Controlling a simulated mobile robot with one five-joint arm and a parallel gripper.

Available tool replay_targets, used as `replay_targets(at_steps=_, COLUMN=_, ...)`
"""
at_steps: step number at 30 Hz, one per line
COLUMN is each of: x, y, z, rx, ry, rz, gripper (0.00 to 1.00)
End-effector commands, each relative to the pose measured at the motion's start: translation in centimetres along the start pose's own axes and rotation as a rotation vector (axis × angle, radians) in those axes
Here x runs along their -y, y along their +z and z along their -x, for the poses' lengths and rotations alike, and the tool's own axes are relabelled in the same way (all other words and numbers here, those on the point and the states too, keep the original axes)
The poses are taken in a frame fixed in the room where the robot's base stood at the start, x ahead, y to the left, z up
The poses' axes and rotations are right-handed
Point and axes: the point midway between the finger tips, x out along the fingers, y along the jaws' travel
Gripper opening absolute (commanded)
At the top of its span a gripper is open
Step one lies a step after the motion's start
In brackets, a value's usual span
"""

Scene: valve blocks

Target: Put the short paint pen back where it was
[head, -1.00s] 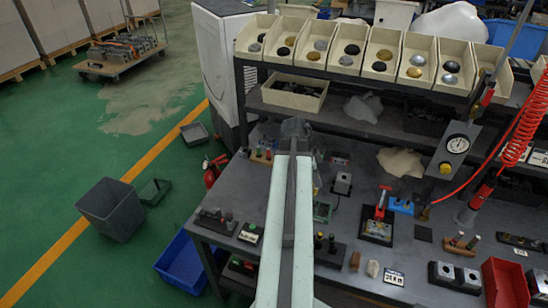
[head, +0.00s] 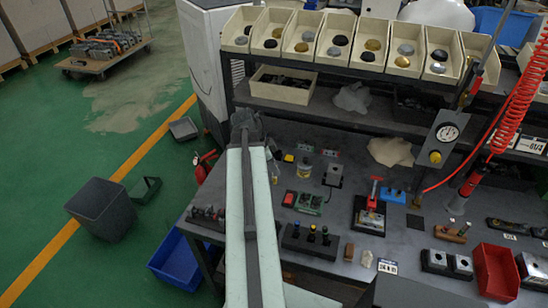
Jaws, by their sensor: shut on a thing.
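My gripper (head: 246,124) is at the far end of my pale arm, over the back left of the grey workbench (head: 345,215). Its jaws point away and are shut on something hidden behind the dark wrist. I take this to be the short paint pen, but I cannot see it. A dark block (head: 311,243) with several upright pen-like pieces with coloured tops stands right of my arm. Another dark rack (head: 207,214) with short pieces stands at the bench's left edge, partly behind my arm. I cannot tell which spot the pen came from.
A green fixture (head: 309,203), a red-handled clamp (head: 371,200) and a grey block (head: 333,175) stand on the bench. A shelf with cream bins (head: 332,40) rises behind. A red bin (head: 495,272) is at right. Bare bench shows between several items.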

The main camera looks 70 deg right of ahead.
Motion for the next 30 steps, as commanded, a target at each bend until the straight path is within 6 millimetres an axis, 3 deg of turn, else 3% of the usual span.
replay_targets(at_steps=5, x=1.4, y=-1.0, z=-1.9, rx=0.016, ry=-0.031, rz=0.085, gripper=0.00)
replay_targets(at_steps=13, x=7.8, y=-3.7, z=-7.0, rx=0.024, ry=-0.223, rz=0.539, gripper=0.00)
replay_targets(at_steps=18, x=9.2, y=-4.7, z=-7.7, rx=0.001, ry=-0.279, rz=0.669, gripper=0.00)
replay_targets(at_steps=23, x=10.4, y=-4.8, z=-7.7, rx=0.000, ry=-0.282, rz=0.676, gripper=0.00)
replay_targets(at_steps=30, x=17.8, y=-4.7, z=-8.5, rx=0.001, ry=-0.280, rz=0.676, gripper=0.00)
